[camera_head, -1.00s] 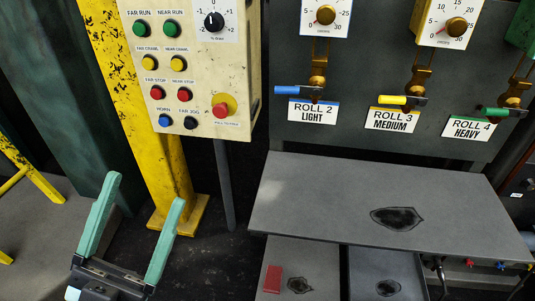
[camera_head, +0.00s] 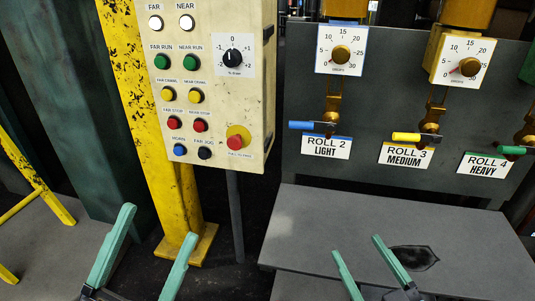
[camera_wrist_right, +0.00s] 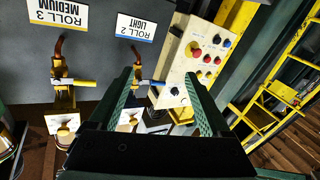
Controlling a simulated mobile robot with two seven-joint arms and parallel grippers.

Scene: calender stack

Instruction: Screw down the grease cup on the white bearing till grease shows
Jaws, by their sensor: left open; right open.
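I cannot make out a grease cup or a white bearing in either view. My left gripper (camera_head: 160,223) is open and empty, with green fingers pointing up, low at the left in front of the yellow post's foot. My right gripper (camera_head: 357,248) is open and empty at the bottom, in front of the grey shelf. In the right wrist view its two green fingers (camera_wrist_right: 158,75) stand apart, with the control box and blue-handled valve beyond.
A control box (camera_head: 208,85) with several buttons hangs by a yellow post (camera_head: 150,110). Dial gauges (camera_head: 341,50) and coloured valve levers (camera_head: 312,126) sit on a grey panel above labels. A grey shelf (camera_head: 320,220) with a dark patch (camera_head: 413,258) juts out below.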

